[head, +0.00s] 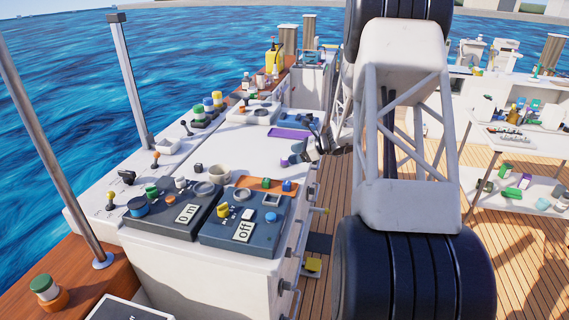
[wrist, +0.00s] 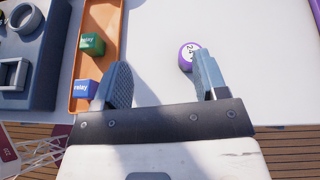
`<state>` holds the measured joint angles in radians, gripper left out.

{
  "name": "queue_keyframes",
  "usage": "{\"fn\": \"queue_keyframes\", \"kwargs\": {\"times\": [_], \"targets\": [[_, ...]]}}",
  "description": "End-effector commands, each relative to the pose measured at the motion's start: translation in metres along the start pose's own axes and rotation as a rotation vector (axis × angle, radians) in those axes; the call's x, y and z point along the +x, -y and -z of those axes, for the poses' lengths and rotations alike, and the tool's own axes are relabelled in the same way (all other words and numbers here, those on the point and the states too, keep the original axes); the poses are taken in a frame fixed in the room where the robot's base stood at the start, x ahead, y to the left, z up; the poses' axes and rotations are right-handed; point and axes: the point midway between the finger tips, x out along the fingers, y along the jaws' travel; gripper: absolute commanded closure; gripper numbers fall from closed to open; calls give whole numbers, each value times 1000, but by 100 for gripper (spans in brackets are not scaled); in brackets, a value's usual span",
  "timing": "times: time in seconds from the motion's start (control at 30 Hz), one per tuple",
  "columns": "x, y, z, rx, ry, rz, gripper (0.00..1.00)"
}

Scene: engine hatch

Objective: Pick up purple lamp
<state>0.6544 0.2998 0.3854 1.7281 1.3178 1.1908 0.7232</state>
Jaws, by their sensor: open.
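The purple lamp (wrist: 187,56) is a small round purple piece with a white face marked "24". It lies on the white counter top (wrist: 150,30) in the wrist view, beside the right fingertip, which hides part of its right side. In the head view a small purple piece (head: 284,163) shows near the right edge of the counter, beside my gripper. My gripper (wrist: 162,80) is open, its two fingers wide apart with bare counter between them. I cannot tell whether the right finger touches the lamp.
An orange tray (wrist: 75,102) with a green relay (wrist: 92,44) and a blue relay (wrist: 86,92) lies left of my gripper. A purple tray (head: 291,134) lies farther back. Dark control panels (head: 245,217) stand at the counter's front. The counter between is mostly clear.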

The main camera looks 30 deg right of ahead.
Motion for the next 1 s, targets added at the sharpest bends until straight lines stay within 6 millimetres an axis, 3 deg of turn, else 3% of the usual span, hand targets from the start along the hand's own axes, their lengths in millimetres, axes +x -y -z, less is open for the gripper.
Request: {"fn": "queue_keyframes", "kwargs": {"times": [0.1, 0.27, 0.67, 1.0], "targets": [[-6, 18, 21, 57, 29, 35, 34], [-10, 29, 34, 96, 49, 57, 34], [-9, 30, 34, 100, 52, 61, 34], [13, 32, 33, 98, 51, 61, 34]]}}
